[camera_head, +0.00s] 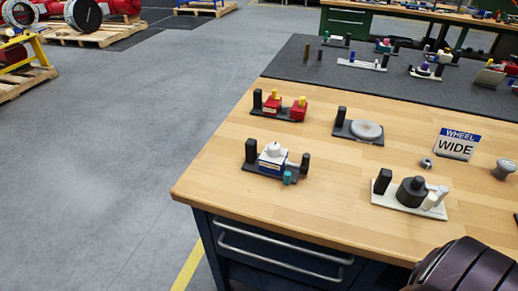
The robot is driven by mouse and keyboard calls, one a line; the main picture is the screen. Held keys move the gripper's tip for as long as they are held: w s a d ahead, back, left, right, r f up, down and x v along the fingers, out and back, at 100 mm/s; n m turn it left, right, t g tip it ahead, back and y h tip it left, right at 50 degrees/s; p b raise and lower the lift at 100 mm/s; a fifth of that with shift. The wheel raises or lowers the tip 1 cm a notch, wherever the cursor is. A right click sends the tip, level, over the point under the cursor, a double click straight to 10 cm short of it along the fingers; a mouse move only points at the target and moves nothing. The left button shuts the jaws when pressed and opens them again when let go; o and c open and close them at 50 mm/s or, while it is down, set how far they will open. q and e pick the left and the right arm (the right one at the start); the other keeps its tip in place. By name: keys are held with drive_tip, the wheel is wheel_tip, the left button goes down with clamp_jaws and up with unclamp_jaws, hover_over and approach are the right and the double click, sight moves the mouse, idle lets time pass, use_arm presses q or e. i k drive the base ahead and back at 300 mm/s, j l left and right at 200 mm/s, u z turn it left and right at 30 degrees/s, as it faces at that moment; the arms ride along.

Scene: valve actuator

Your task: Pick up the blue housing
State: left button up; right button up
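A blue housing (271,167) with a white top and a white knob sits on a dark base plate (257,174) near the left front part of the wooden table. A black upright post stands at the left of the plate. A dark post and a small teal cylinder (288,178) stand to the right of the housing. Neither of my grippers shows in this view. A dark rounded part at the lower right edge looks like my own arm; its gripper end is not visible.
The wooden table (330,218) also holds a red assembly (298,112), a grey disc (366,130) on a plate, a white plate (391,199) with a black round part, a "WHEEL WIDE" sign (457,144) and a grey knob (504,169). Bare wood lies before the blue housing.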

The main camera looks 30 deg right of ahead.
sight(261, 164)
drive_tip(key=k+l+z, duration=0.15)
drive_tip(key=z, duration=1)
